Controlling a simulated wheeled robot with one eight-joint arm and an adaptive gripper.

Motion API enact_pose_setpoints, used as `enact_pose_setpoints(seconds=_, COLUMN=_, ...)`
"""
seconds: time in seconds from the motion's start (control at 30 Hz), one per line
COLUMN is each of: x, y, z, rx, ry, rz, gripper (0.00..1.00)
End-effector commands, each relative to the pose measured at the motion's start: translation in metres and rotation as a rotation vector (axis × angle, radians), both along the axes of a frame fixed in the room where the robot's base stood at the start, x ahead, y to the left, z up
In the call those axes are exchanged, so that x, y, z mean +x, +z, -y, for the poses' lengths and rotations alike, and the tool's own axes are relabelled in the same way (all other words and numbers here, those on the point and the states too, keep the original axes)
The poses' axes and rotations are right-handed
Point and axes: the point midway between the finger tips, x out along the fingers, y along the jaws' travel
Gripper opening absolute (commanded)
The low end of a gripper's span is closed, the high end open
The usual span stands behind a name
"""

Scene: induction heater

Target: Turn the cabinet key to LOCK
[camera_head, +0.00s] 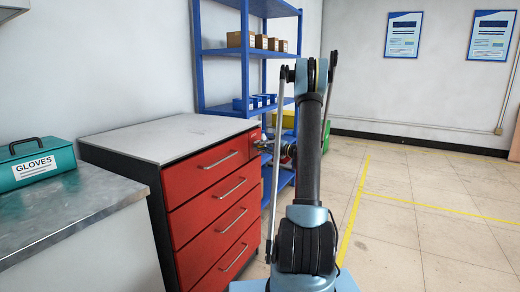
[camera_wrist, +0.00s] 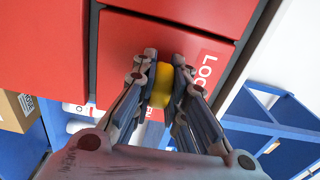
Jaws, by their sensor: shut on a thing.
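The red drawer cabinet (camera_head: 210,200) stands left of my arm, its drawers closed. In the wrist view, the red cabinet front (camera_wrist: 150,45) fills the upper middle, with a white label (camera_wrist: 206,68) whose visible letters start "LOC". A yellow key head (camera_wrist: 161,85) sits between the two fingertips of my gripper (camera_wrist: 162,84), which is shut on it. The fingers hide the lock and most of the key, so I cannot tell the key's angle. In the head view, my gripper (camera_head: 268,146) is at the cabinet's upper right front corner, partly behind my arm.
Blue shelving (camera_head: 229,52) with boxes stands behind the cabinet. A teal GLOVES box (camera_head: 36,165) sits on a metal bench (camera_head: 80,210) at left. The floor (camera_head: 430,215) to the right is open, with yellow lines.

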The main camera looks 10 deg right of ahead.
Motion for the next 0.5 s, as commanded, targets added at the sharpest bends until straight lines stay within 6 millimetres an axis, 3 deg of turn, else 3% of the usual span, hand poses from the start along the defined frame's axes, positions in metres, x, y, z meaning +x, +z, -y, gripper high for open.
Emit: enact_pose_setpoints(seconds=0.5, x=-0.0003, y=-0.0025, z=0.0012, rx=-0.213, ry=-0.002, rz=0.283, gripper=0.00)
